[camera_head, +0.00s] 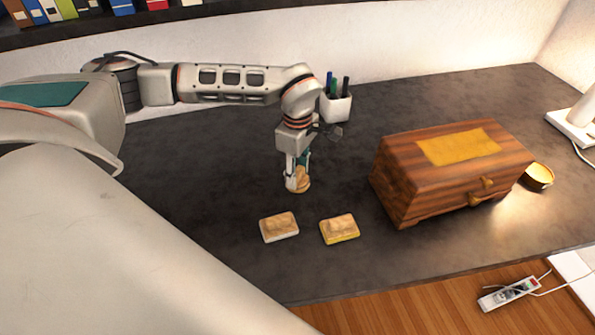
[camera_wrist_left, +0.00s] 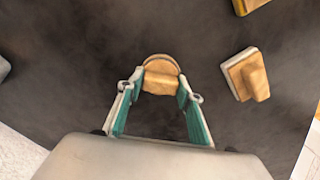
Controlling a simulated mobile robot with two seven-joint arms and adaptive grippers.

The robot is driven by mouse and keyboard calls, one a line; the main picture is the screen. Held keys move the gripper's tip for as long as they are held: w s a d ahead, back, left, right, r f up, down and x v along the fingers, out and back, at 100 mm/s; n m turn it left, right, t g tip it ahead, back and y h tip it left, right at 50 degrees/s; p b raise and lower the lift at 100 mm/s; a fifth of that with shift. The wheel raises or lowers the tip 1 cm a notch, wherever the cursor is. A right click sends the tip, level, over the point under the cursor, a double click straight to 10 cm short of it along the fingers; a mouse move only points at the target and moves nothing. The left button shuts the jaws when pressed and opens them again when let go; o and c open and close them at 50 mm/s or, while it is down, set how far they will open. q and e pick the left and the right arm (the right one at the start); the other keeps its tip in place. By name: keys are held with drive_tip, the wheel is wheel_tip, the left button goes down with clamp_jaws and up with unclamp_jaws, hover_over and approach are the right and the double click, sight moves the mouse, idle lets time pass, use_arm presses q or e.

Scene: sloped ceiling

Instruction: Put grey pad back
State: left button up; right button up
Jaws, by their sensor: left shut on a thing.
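My left gripper (camera_head: 297,176) is shut on a round pad with a tan wooden grip (camera_head: 301,184), low over the dark desk or touching it; I cannot tell which. In the left wrist view the wooden grip (camera_wrist_left: 160,84) sits between the two green-lined fingers (camera_wrist_left: 160,96), and its curved rim shows beyond. A rectangular pad with a pale grey base and wooden grip (camera_head: 279,226) lies in front of the gripper; it also shows at the right in the left wrist view (camera_wrist_left: 243,75). A similar pad with a yellow base (camera_head: 340,229) lies beside it. My right gripper is not in view.
A white pen cup (camera_head: 337,106) stands behind my gripper. The desk (camera_head: 205,195) is clear left of the pads.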

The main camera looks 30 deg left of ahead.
sight(297, 171)
use_arm(q)
drive_tip(key=o, duration=1)
drive_tip(key=shift+f, duration=0.1)
wheel_tip(297, 171, up, 12)
drive_tip(key=shift+r, duration=0.2)
idle(0.4)
